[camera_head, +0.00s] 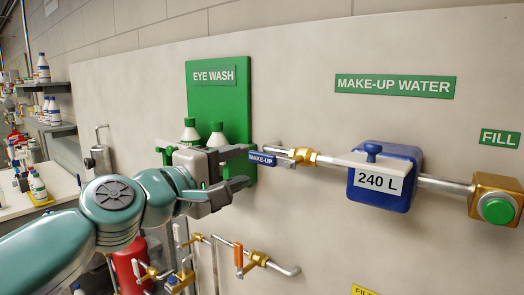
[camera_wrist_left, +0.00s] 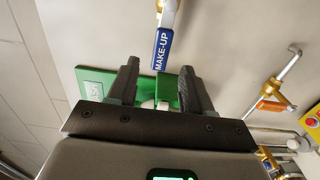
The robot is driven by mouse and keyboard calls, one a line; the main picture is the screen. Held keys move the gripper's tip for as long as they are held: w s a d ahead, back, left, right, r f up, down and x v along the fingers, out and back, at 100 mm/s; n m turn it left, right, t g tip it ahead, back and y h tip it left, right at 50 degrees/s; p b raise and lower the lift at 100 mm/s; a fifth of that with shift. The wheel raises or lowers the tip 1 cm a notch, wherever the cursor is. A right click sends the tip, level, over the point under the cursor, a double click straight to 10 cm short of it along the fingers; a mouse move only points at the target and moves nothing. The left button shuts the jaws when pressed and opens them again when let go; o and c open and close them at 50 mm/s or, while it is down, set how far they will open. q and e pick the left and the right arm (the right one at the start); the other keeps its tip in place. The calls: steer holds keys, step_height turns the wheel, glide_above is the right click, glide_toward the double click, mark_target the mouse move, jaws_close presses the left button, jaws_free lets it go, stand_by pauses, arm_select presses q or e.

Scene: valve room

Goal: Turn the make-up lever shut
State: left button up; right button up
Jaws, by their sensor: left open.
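The make-up lever (camera_head: 262,159) has a blue sleeve marked MAKE-UP. It points left from a brass valve (camera_head: 304,157), roughly in line with the pipe. My left gripper (camera_head: 249,166) is open and empty, its fingertips at the lever's free left end. In the left wrist view the blue lever (camera_wrist_left: 163,50) shows just beyond the fingertips of the gripper (camera_wrist_left: 160,72), with its end lined up between them. No touch shows, and the exact depth gap cannot be told. My right gripper is not in view.
A green EYE WASH board (camera_head: 218,95) with bottles (camera_head: 190,132) is behind my left gripper. A blue 240 L meter (camera_head: 383,178) and a FILL button box (camera_head: 495,202) sit right along the pipe. Below are pipes with an orange-handled valve (camera_head: 239,256). Shelves stand left.

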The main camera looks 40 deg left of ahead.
mark_target(258, 158)
arm_select(q)
steer(key=w, duration=0.3)
steer(key=w+a, duration=0.1)
steer(key=w, duration=0.1)
steer(key=shift+w+f, duration=0.1)
steer(key=shift+w, duration=0.15)
steer(key=shift+w+d, duration=0.15)
steer(key=shift+w, duration=0.85)
steer(key=shift+s, duration=0.2)
steer(key=shift+c, duration=0.7)
jaws_close()
